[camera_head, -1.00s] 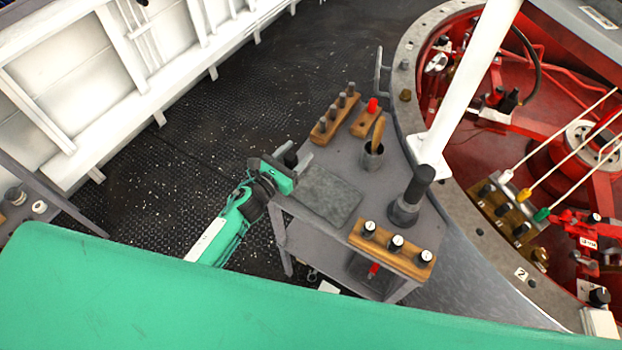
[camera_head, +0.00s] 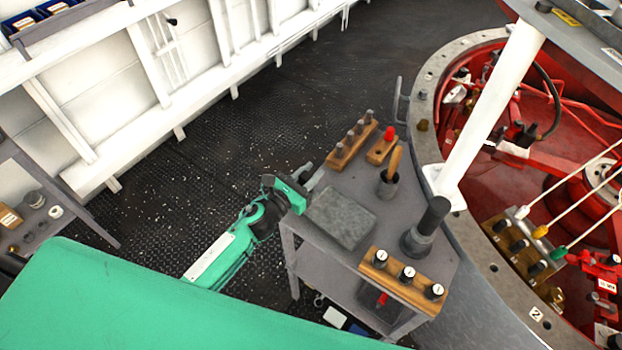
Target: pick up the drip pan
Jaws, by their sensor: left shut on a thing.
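The drip pan (camera_head: 341,219) is a flat, dark grey, roughly square pan at the left side of a small grey cart's top. My left gripper (camera_head: 307,197), green and dark, comes in from the left and is shut on the pan's left edge. The fingertips are partly hidden. The pan seems slightly raised above the cart top, but the gap is hard to see. My right gripper is not in view.
The cart (camera_head: 318,258) also carries a wooden block with several pegs (camera_head: 350,140), a cup with a brush (camera_head: 388,183), a dark upright cylinder (camera_head: 426,228) and a wooden block with knobs (camera_head: 405,280). Red machinery (camera_head: 560,150) stands right. Deck (camera_head: 230,150) behind is clear.

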